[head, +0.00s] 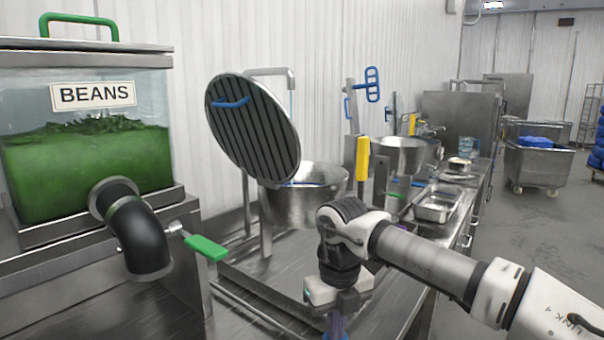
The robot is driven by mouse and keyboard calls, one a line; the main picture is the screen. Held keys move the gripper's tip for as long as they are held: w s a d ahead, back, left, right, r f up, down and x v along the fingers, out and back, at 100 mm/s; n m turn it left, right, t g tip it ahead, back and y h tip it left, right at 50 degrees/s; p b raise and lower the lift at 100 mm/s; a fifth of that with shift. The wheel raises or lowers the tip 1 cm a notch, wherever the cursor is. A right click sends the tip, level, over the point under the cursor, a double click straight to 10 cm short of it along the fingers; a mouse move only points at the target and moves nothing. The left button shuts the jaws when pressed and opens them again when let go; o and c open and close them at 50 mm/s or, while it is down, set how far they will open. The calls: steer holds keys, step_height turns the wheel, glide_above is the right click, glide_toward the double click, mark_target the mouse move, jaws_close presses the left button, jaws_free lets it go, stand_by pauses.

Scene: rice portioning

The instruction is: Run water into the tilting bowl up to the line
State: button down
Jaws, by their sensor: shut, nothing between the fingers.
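A round steel bowl (303,205) stands mid-picture on a metal frame, apparently upright, with a short blue mark inside near its rim. Its ribbed dark lid (250,128) with a blue handle is raised and covers part of the opening. A bent steel spout (271,72) rises behind the lid; a thin pale streak hangs below its end, and I cannot tell if it is water. A second steel bowl (399,158) stands farther back. I cannot tell which bowl tilts. My gripper (337,328) is shut and empty at the bottom edge, in front of the nearer bowl; its fingertips are partly cut off.
A clear tank (85,160) labelled BEANS, with a black outlet (143,238) and green-handled valve (205,246), stands at left. Yellow-handled levers (362,158) and blue handles stand beside the bowls. A steel pan (436,206) lies on the right counter. Floor (545,235) is open at right.

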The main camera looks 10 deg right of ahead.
step_height(320, 180, up, 5)
steer(key=p, duration=0.3)
steer(key=shift+r, duration=0.1)
stand_by(0.8)
